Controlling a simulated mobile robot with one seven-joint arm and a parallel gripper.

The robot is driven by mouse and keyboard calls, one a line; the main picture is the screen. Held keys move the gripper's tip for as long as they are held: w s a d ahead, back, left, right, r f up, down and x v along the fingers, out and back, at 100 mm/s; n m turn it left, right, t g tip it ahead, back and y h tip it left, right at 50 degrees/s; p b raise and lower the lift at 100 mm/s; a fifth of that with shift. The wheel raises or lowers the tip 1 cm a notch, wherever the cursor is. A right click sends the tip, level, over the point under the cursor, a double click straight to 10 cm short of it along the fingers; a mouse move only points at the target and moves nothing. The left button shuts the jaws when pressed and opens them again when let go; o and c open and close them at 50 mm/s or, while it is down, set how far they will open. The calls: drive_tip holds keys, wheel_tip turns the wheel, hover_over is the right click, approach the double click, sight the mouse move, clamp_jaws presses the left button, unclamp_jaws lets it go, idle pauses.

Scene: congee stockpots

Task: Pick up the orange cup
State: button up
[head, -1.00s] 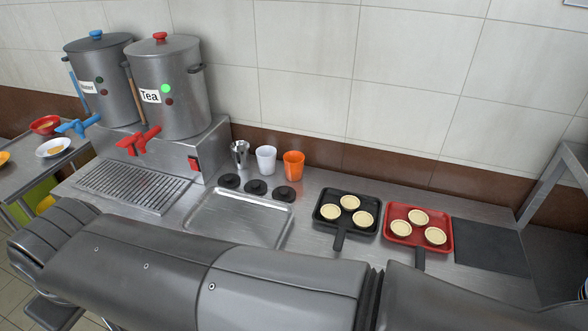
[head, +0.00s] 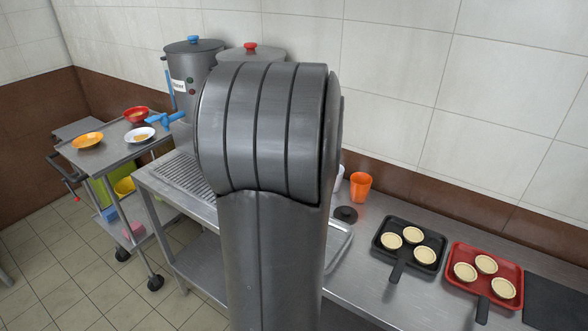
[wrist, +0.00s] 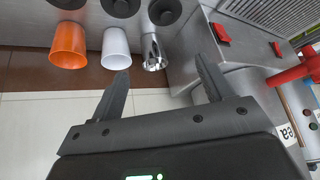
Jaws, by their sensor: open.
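The orange cup (head: 360,187) stands upright on the steel counter near the back wall, just right of my arm in the head view. In the wrist view the orange cup (wrist: 69,46) is at the upper left, outside the jaws and apart from them. My gripper (wrist: 163,80) is open and shows nothing between its fingers. The steel cup lies beyond the gap between them in that view. The gripper does not show in the head view, where my arm fills the middle.
A white cup (wrist: 115,46) and a steel cup (wrist: 154,50) stand in a row beside the orange one. Black lids (head: 346,214) lie in front. A black pan (head: 410,246) and a red pan (head: 484,275) hold tarts to the right. The tea urn (head: 252,52) is mostly hidden.

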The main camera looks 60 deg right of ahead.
sight(361, 181)
drive_tip(key=s+d+f+m+g+h, duration=0.1)
drive_tip(key=s+d+f, duration=0.2)
drive_tip(key=s+d, duration=0.3)
drive_tip(key=s+d+f+m+g, duration=0.1)
drive_tip(key=s+d+f+m, duration=0.15)
drive_tip(key=s+d, duration=0.4)
drive_tip(key=shift+n, duration=0.45)
drive_tip(key=shift+s+x, duration=0.1)
drive_tip(key=shift+x, duration=2.6)
drive_tip(key=shift+s+x, duration=0.15)
drive_tip(key=shift+x, duration=2.5)
drive_tip(key=shift+c, duration=0.3)
drive_tip(key=c, duration=0.7)
